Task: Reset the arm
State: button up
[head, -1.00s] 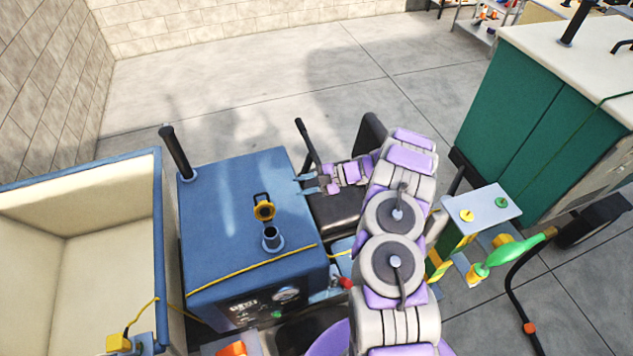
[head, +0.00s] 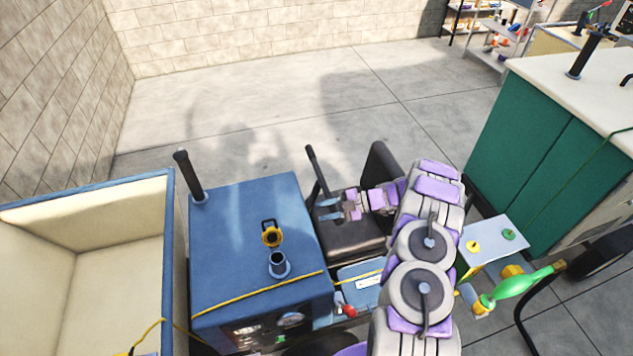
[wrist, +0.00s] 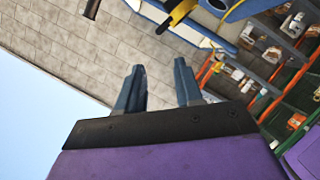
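My gripper (head: 331,209) is at the end of my folded white and purple arm, over the black seat. It points left toward the blue machine box (head: 250,235). In the wrist view my gripper (wrist: 160,85) has its two blue-grey fingers apart with nothing between them. The yellow cap (head: 271,236) stands open beside the filler neck (head: 279,266) on top of the blue box, apart from my gripper.
A cream-lined blue bin (head: 90,260) is at the left. A black lever (head: 317,170) rises close to my gripper. The floor behind is clear.

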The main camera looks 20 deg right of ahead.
jog(key=s+a+r+n+g+h+b, duration=0.4)
jog(key=s+a+r+n+g+b, duration=0.65)
jog(key=n, duration=1.15)
jog(key=s+a+r+n+t+h+b, duration=0.1)
jog(key=s+a+n+t+h+b, duration=0.15)
jog(key=s+n, duration=0.45)
jog(key=s+a+r+n+t+h+b, duration=0.1)
jog(key=s+a+n+h+b, duration=0.3)
jog(key=s, duration=0.6)
jog(key=s+d+f+n+h+b, duration=0.2)
jog(key=s+d+n, duration=0.2)
jog(key=s+n, duration=0.3)
jog(key=s+d+f+n+t+h+b, duration=0.1)
jog(key=s+d+n, duration=0.3)
jog(key=s+n, duration=0.4)
jog(key=shift+f+n+h+b, duration=0.35)
jog(key=shift+f+n+b, duration=0.1)
jog(key=shift+f, duration=0.25)
